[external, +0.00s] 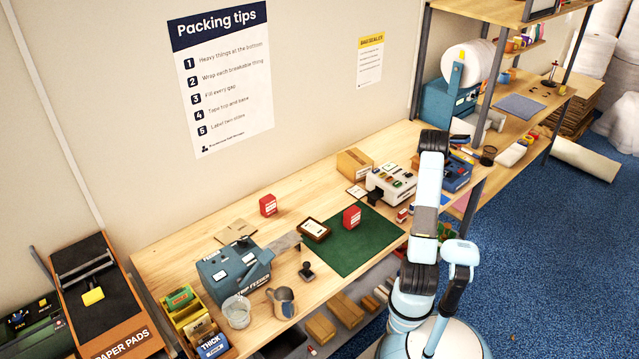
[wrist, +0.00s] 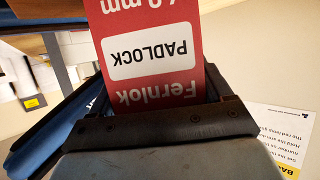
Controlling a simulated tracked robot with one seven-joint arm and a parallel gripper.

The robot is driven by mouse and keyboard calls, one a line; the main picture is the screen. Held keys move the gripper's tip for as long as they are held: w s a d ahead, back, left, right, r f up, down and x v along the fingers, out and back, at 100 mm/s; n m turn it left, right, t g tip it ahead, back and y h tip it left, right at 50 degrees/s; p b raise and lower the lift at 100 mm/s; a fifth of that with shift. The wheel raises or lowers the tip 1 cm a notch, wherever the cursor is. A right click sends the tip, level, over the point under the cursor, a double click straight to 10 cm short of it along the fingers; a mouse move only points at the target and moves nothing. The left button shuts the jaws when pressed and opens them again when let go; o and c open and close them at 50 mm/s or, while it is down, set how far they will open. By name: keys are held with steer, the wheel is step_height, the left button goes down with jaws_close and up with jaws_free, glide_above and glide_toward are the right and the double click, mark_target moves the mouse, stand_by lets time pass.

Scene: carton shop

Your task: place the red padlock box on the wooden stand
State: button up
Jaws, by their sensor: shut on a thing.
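The red padlock box (wrist: 152,78) fills the upper middle of the wrist view, its white PADLOCK label upside down. My gripper (wrist: 158,108) is shut on it, and the box's top edge is cut off by the frame. In the external view my arm reaches up at the right of the bench, and the gripper and held box are hidden behind it. A low dark wooden piece with a pale top (external: 313,230) lies beside the green mat; I cannot tell whether it is the wooden stand.
Two other red boxes stand on the bench, one (external: 268,205) towards the wall and one (external: 352,217) on the green mat (external: 350,252). A white machine (external: 391,183) and a cardboard box (external: 354,162) are at the back. A blue-grey machine (external: 233,271) stands at the left.

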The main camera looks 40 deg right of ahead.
steer(key=o, duration=1.1)
steer(key=shift+f, duration=0.1)
steer(key=shift+s+a+r, duration=0.2)
steer(key=shift+s+r, duration=0.05)
steer(key=shift+r, duration=0.05)
steer(key=v, duration=1.1)
steer(key=shift+s+a+f, duration=0.1)
steer(key=shift+a, duration=0.1)
